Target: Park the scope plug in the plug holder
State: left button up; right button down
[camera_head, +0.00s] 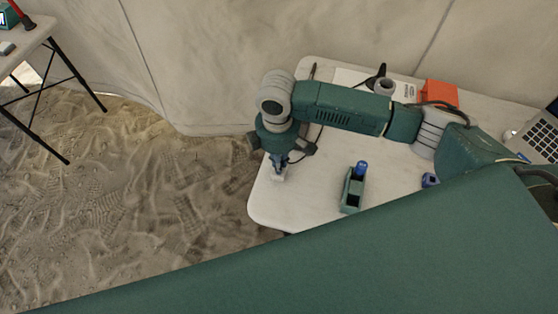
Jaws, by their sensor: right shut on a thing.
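My right gripper (279,167) points down over the left edge of the white table, at the end of my arm from the right. It is shut on a small pale piece (278,177) at its fingertips. The piece is too small to tell for sure whether it is the scope plug. A green block-like holder (351,192) stands on the table to the right of the gripper, with a blue cylindrical part (361,168) at its far end. It may be the plug holder. My left gripper is not in view.
The white table (310,205) has bare room between the gripper and the green holder. Another blue item (430,180), an orange box (438,93), a grey ring-shaped item (384,86) and a laptop (541,137) are farther right. Sandy floor lies left.

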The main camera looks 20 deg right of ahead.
jog(key=shift+f, duration=0.15)
jog(key=c, duration=1.8)
grip_release()
notch_tip(320, 180, up, 12)
jog(key=b, duration=0.1)
jog(key=shift+r, duration=0.2)
jog(key=shift+a, duration=0.1)
